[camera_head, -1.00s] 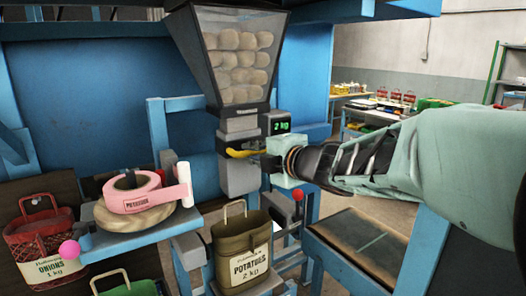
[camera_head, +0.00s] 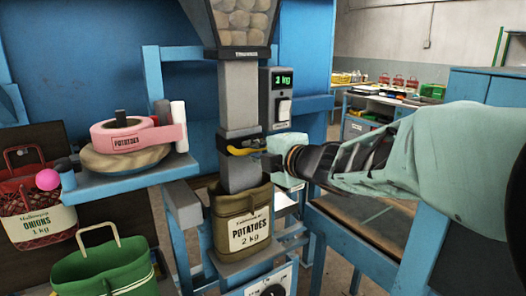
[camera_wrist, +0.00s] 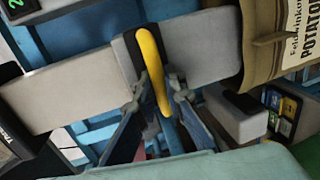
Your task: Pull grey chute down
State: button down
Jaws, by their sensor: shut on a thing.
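The grey chute (camera_head: 239,95) hangs below the hopper (camera_head: 246,20), and its lower end reaches into the mouth of the potato sack (camera_head: 243,227). A black band with a yellow handle (camera_head: 243,151) crosses the chute. My gripper (camera_head: 262,153) is at the handle from the right. In the wrist view the yellow handle (camera_wrist: 152,70) lies between my fingers (camera_wrist: 158,95), which are shut on it. The chute (camera_wrist: 200,48) shows behind it, with the sack (camera_wrist: 275,40) at the upper right. The sack stands upright and reads "POTATOES 2 kg".
A scale display (camera_head: 286,80) beside the chute seems to read 2 kg. A dial box (camera_head: 268,285) is below the potato sack.

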jog(key=shift+f, duration=0.4)
jog(key=c, duration=2)
grip_release()
jog(key=shift+r, duration=0.1)
jog(key=shift+r, duration=0.2)
